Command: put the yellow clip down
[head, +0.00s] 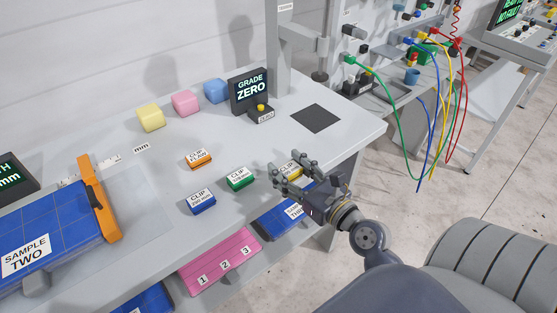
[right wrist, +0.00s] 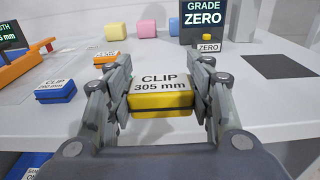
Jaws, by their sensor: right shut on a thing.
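The yellow clip (right wrist: 160,98), labelled "CLIP 305 mm", sits level between the fingers of my right gripper (right wrist: 159,93), which is shut on it. In the head view the yellow clip (head: 290,171) shows partly behind the fingers of my right gripper (head: 292,178), near the front edge of the table at the right of the green clip. I cannot tell whether its underside touches the table top. My left gripper is not in view.
The green clip (head: 240,178), blue clip (head: 202,202) and orange clip (head: 199,159) lie on the table (head: 330,150). A dark square pad (head: 316,118) lies near the right edge. The "GRADE ZERO" display (head: 249,90) stands behind. Bare table lies between the clips and the pad.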

